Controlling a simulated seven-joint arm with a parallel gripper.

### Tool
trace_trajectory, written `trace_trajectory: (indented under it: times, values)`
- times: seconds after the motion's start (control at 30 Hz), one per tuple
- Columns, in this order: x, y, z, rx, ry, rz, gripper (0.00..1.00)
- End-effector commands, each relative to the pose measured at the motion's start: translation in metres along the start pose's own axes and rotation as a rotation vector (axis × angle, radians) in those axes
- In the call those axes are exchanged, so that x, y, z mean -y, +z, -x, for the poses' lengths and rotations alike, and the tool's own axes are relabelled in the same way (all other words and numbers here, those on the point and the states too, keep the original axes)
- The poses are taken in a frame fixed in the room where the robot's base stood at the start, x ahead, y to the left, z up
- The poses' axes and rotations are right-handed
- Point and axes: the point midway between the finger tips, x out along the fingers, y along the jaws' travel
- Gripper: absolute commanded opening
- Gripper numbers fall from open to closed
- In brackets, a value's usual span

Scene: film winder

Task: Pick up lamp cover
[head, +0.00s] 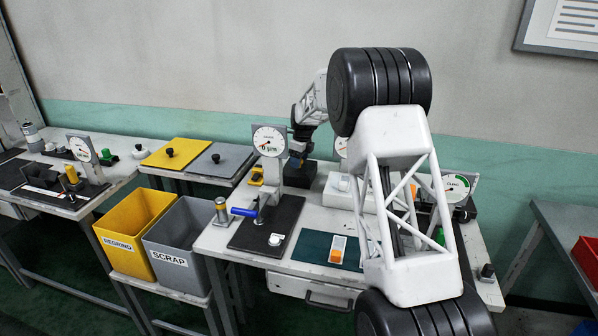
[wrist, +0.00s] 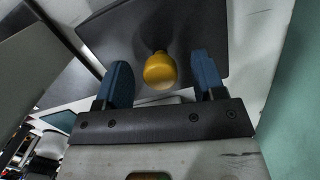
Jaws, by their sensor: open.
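No part is clearly recognisable as a lamp cover. In the wrist view a rounded yellow knob (wrist: 160,71) stands on a dark plate (wrist: 110,42), in the gap between my blue fingers. My gripper (wrist: 162,82) is open, with a finger on either side of the knob and space between them and it. In the head view my gripper (head: 296,160) is low over the back of the middle bench, partly hidden by the dial gauge (head: 269,141). The spot under it is mostly hidden there.
The gauge's stand is close in front of my gripper. A small yellow-and-black part (head: 257,176) sits left of the stand. A blue-handled clamp (head: 245,212) is on the dark base plate (head: 285,215). Yellow (head: 125,232) and grey (head: 170,238) bins stand left. A white box (head: 340,199) is right.

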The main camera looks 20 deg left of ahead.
Motion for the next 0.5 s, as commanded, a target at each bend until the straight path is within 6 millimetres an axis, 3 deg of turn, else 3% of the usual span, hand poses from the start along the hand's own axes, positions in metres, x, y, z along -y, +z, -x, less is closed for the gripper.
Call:
trace_trajectory:
  times: [0.5]
  values:
    - [-0.0001,0.0001,-0.0053,0.001,-0.001,0.000,0.63]
